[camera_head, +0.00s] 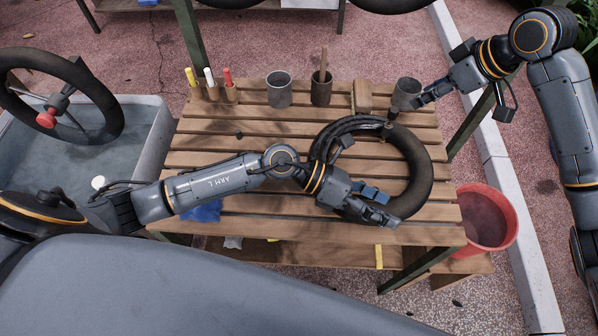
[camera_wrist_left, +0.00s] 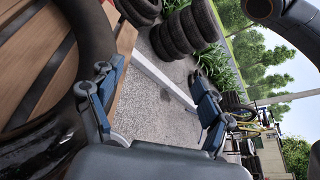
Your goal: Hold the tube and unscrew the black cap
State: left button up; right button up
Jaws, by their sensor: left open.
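The tube (camera_head: 425,165) is a black ring lying flat on the slatted wooden table (camera_head: 225,160). A small dark valve stem (camera_head: 387,130) stands at its far inner side; I cannot make out the black cap clearly. My left gripper (camera_head: 380,208) is open over the tube's near side. In the left wrist view my left gripper (camera_wrist_left: 155,78) has one finger beside the dark tube (camera_wrist_left: 90,35), with only ground between the fingers. My right gripper (camera_head: 412,103) points left, close to the valve stem and in front of a metal cup; its finger opening is unclear.
Metal cups (camera_head: 279,90) (camera_head: 407,92), a dark cup with a brush (camera_head: 321,92), a wooden block (camera_head: 362,97) and markers (camera_head: 208,80) stand along the far edge. A water tub (camera_head: 150,140) is left, a red bucket (camera_head: 485,218) right. A blue cloth (camera_head: 203,212) lies near my left arm.

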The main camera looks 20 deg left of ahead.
pick_arm(q)
jog(key=shift+m+t+y, duration=0.6)
jog(key=shift+m, duration=0.1)
jog(key=w+a, duration=0.3)
jog(key=w+a+r, duration=0.1)
jog(key=w+a, duration=0.1)
jog(key=shift+a, duration=0.15)
jog(key=a+m, duration=0.1)
jog(key=a, duration=0.1)
jog(key=a+f+m, duration=0.1)
jog(key=a+m, duration=0.1)
jog(key=s+a+f+m, duration=0.1)
jog(key=a, duration=0.1)
jog(key=shift+a+f+g+y, duration=0.2)
jog(key=shift+g+y, duration=0.1)
jog(key=shift+g, duration=0.1)
jog(key=a+m, duration=0.1)
jog(key=a, duration=0.1)
jog(key=s+a+m, duration=0.1)
jog(key=a+m, duration=0.1)
jog(key=a+m+g, duration=0.1)
jog(key=a+m, duration=0.1)
jog(key=shift+s+f, duration=0.35)
jog(key=shift+s+a+m, duration=0.1)
jog(key=shift+a+m, duration=0.15)
jog(key=shift+m, duration=0.35)
jog(key=x, duration=1.3)
jog(key=shift+s+d+f, duration=0.2)
jog(key=shift+d+f, duration=0.05)
jog(key=shift+c, duration=0.2)
